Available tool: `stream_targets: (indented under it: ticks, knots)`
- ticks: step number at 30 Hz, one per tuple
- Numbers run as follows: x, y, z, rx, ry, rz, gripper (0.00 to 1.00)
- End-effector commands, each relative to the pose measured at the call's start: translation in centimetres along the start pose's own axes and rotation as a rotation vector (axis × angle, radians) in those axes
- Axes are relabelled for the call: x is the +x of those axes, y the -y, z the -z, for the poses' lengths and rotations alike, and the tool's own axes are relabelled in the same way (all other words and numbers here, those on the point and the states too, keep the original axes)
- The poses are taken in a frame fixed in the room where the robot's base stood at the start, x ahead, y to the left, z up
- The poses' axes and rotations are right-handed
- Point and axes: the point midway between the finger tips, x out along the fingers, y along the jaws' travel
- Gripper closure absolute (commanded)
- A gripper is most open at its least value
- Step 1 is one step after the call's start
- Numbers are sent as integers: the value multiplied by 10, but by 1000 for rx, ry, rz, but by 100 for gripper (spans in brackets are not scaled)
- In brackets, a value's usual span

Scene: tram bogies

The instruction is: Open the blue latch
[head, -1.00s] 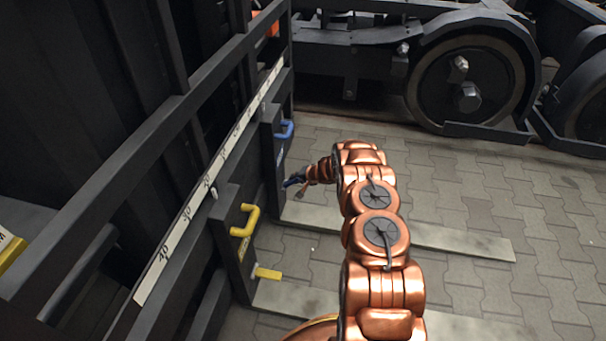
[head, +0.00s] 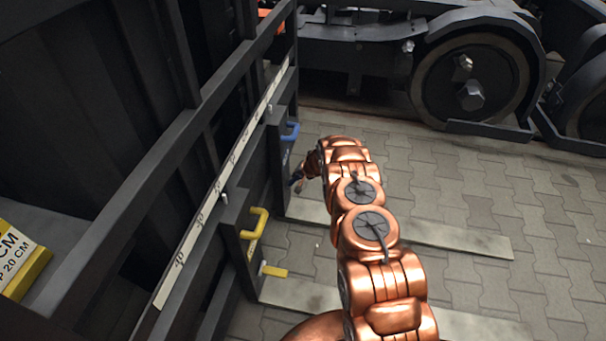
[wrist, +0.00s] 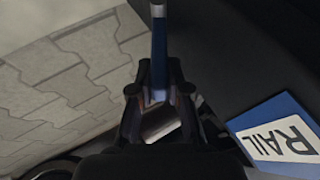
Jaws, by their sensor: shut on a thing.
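The blue latch (wrist: 159,50) shows in the wrist view as a narrow blue bar with a grey pin at its top end. It runs down between the fingers of my gripper (wrist: 160,80), which are shut on it. In the head view my gripper (head: 299,179) is low beside the far dark upright, below a blue handle (head: 290,131). The latch there is small and mostly hidden by my gripper, so its exact angle is unclear.
A nearer upright carries a yellow handle (head: 258,223) and a yellow latch (head: 274,271). A blue-edged RAIL label (wrist: 285,138) is right of my gripper. Flat grey bars (head: 420,238) extend over the paving. Wheels (head: 468,92) stand behind; paving at right is open.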

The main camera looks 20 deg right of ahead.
Motion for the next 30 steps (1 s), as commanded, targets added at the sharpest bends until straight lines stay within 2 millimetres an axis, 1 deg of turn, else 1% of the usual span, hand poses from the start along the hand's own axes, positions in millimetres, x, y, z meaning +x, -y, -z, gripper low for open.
stream_targets:
  ticks: [14, 15, 21, 22, 30]
  knots:
    - [1, 2, -2, -5, 1, -5, 100]
    - [1, 2, -2, -4, 1, -5, 81]
    - [1, 2, -2, -4, 1, -4, 60]
    - [1, 2, -2, -4, 1, -4, 58]
    - [0, 2, -1, -4, 1, -4, 58]
